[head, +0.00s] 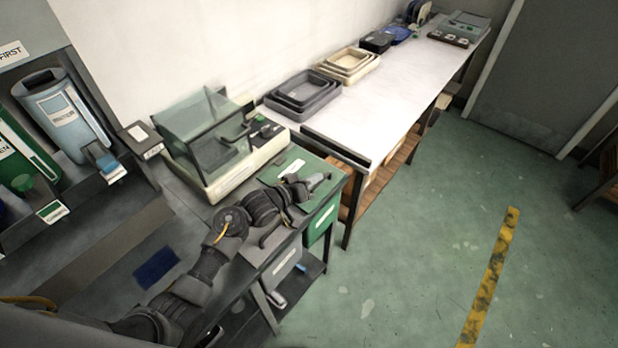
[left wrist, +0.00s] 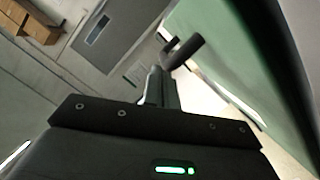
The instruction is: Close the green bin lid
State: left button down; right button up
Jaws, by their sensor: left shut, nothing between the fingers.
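The green bin (head: 321,222) stands at the end of the dark bench, its front with a white label facing the aisle. Its green lid (head: 322,163) spreads above it and looks nearly level; I cannot tell whether it is fully seated. My left gripper (head: 322,178) is shut and empty, over the lid near its outer edge. I cannot tell whether it touches. My left arm hides part of the lid. In the left wrist view a large green surface (left wrist: 232,55) is close beside the left gripper (left wrist: 165,75). My right gripper is not in view.
A grey bin (head: 284,266) sits beside the green one. A machine with a clear cover (head: 207,130) stands behind my arm. A long white table (head: 390,95) with grey trays (head: 303,92) runs to the back. The green floor at right is open.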

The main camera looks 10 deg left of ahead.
pick_arm(q)
notch_tip(320, 180, up, 3)
jog(key=shift+w+f+b, duration=0.1)
jog(key=shift+f+b, duration=0.1)
jog(key=shift+b, duration=0.4)
jog(key=s+d+r, duration=0.1)
jog(key=s+r, duration=0.9)
jog(key=s, duration=0.4)
jog(key=shift+d+b, duration=0.15)
jog(key=shift+b, duration=0.3)
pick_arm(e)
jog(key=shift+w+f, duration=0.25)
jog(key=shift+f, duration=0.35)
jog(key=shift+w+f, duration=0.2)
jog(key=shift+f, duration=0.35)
